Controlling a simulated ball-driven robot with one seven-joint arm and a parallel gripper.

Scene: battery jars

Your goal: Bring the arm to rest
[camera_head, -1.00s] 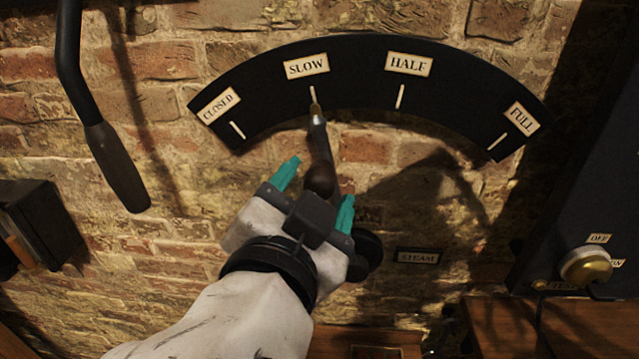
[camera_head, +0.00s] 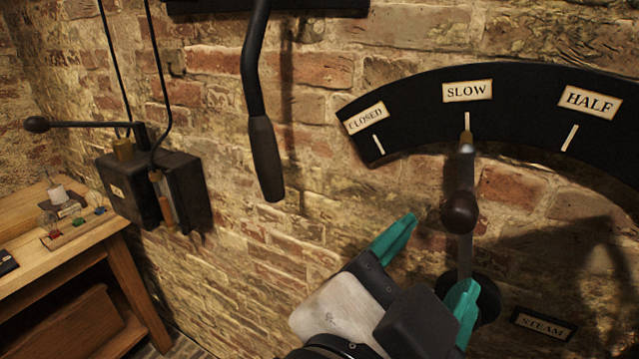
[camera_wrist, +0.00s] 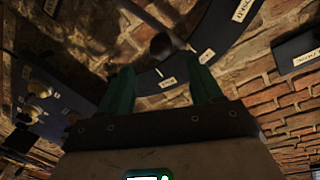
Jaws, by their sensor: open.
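My gripper (camera_head: 428,262) has two green fingers and a white and black body. It is open and empty in the head view, below and left of the dark ball knob (camera_head: 460,213) on the steam lever (camera_head: 465,175). The lever's brass tip points at the SLOW mark on the black arc plate (camera_head: 515,98). In the wrist view, the two green fingers (camera_wrist: 160,92) are spread apart, and the knob (camera_wrist: 161,46) shows beyond them with a gap. My forearm is cut off at the bottom of the head view.
A long hanging lever (camera_head: 265,150) with a dark grip is left of the arc plate. A black wall box (camera_head: 165,185) with a ball-ended arm is farther left. A wooden bench (camera_head: 95,240) holds small bottles. A STEAM label (camera_head: 543,323) sits right of my gripper.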

